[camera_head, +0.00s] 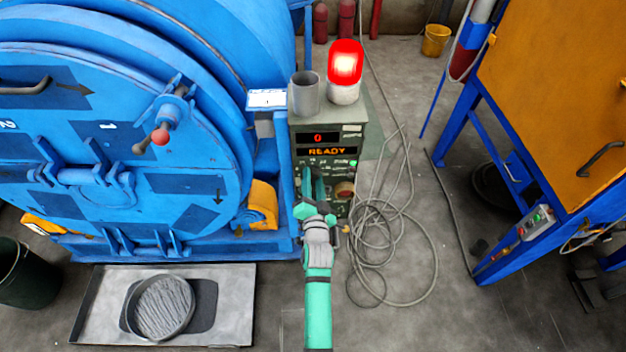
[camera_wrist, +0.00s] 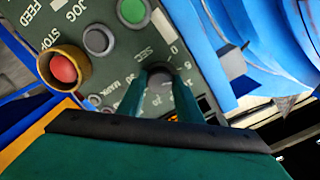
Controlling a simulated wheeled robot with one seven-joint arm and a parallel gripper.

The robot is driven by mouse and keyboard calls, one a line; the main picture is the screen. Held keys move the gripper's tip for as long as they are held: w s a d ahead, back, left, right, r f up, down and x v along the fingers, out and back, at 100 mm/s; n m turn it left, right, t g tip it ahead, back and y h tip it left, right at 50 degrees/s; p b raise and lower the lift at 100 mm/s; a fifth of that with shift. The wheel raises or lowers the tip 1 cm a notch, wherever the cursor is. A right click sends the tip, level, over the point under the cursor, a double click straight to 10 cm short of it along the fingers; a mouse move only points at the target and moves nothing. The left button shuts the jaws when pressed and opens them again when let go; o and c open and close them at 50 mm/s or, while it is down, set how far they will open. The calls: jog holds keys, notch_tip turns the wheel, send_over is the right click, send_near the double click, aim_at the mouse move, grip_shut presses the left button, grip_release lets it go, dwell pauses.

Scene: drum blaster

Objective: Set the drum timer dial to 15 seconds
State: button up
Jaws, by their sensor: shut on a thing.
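The green control box (camera_head: 300,128) stands beside the big blue drum machine. Its upper display (camera_head: 318,138) shows a red 0 and the lower display (camera_head: 327,152) reads READY. In the wrist view the grey timer dial (camera_wrist: 159,77) sits by a printed SEC scale, and its pointer and full marks are hard to read. My gripper (camera_head: 313,180) is at the panel's front; in the wrist view its two green fingers (camera_wrist: 160,92) are on either side of the dial, shut on it. In the head view the dial is hidden behind my gripper.
A lit red beacon (camera_head: 345,62) tops the box. Coiled cable (camera_head: 385,250) lies on the floor to the right.

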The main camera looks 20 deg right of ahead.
jog(key=m, duration=0.6)
jog(key=shift+s, duration=0.1)
jog(key=m, duration=0.6)
jog(key=shift+m, duration=0.4)
jog(key=o, duration=1)
jog(key=v, duration=1)
jog(key=shift+s+a, duration=0.15)
jog(key=shift+s, duration=0.15)
jog(key=shift+s, duration=0.1)
